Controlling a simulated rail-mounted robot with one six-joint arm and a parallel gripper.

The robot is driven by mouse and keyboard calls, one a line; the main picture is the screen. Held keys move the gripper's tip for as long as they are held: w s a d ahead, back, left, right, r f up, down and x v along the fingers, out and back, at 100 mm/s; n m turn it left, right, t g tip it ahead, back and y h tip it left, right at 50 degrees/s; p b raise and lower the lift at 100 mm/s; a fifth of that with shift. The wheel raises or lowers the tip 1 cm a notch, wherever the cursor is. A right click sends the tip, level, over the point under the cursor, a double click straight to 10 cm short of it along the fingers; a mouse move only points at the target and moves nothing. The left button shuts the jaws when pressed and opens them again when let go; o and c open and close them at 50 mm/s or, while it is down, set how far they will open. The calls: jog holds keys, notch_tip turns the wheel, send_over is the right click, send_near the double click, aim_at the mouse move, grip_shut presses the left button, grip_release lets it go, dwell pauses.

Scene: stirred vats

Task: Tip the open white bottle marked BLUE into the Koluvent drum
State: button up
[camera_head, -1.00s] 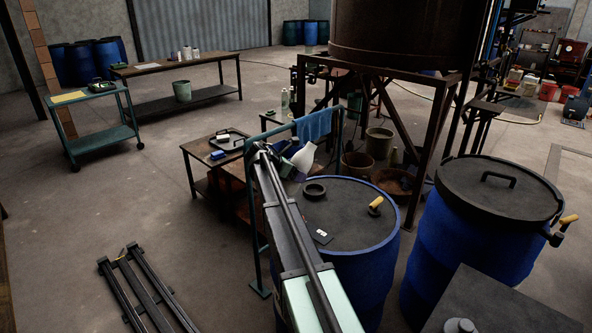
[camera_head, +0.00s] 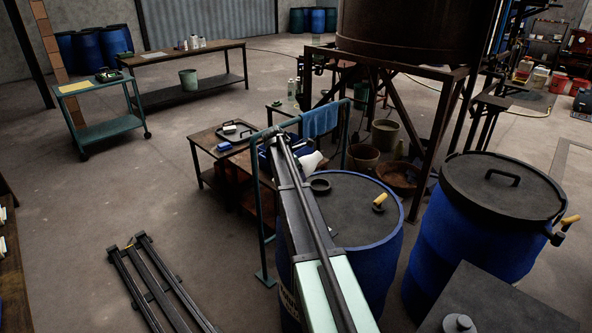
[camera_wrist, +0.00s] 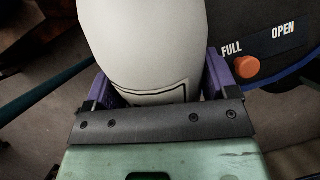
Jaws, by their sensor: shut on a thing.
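My gripper (camera_wrist: 155,82) is shut on a white bottle (camera_wrist: 145,40), with a purple finger on each side. In the head view the bottle (camera_head: 312,160) is tilted, above the far edge of a blue drum, just beyond a raised dark ring (camera_head: 319,185) on its top. Its mouth, and any BLUE marking, cannot be made out. The blue drum (camera_head: 375,245) has a dark top and a yellow handle (camera_head: 380,200). Its side lettering is mostly hidden by my arm, so I cannot read Koluvent. The wrist view shows "FULL" and "OPEN" beside an orange knob (camera_wrist: 246,67).
A second blue drum (camera_head: 450,240) with a black lid stands to the right. A teal rail (camera_head: 258,215) with a blue cloth (camera_head: 320,120) stands behind the near drum. A low table (camera_head: 222,138) lies left of it. The floor at left is mostly open.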

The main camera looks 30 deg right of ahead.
jog(key=shift+a+f+y, duration=0.1)
jog(key=shift+f+y, duration=0.6)
jog(key=shift+y, duration=0.5)
jog(key=shift+d+f+y+b, duration=0.2)
jog(key=shift+f+y+b, duration=0.35)
jog(key=shift+y, duration=0.65)
jog(key=shift+d+r+y+p, duration=0.15)
jog(key=shift+r+y+p, duration=0.35)
jog(key=shift+r+y, duration=0.1)
jog(key=shift+d+r+y+p, duration=0.15)
jog(key=shift+r+y+p, duration=0.3)
jog(key=shift+r+y, duration=0.15)
jog(key=shift+d+r+y+p, duration=0.2)
jog(key=shift+d+r+y, duration=0.2)
jog(key=shift+y, duration=0.25)
jog(key=shift+d+r+y+p, duration=0.25)
jog(key=shift+r+y, duration=0.25)
jog(key=shift+y, duration=0.15)
jog(key=shift+s, duration=0.1)
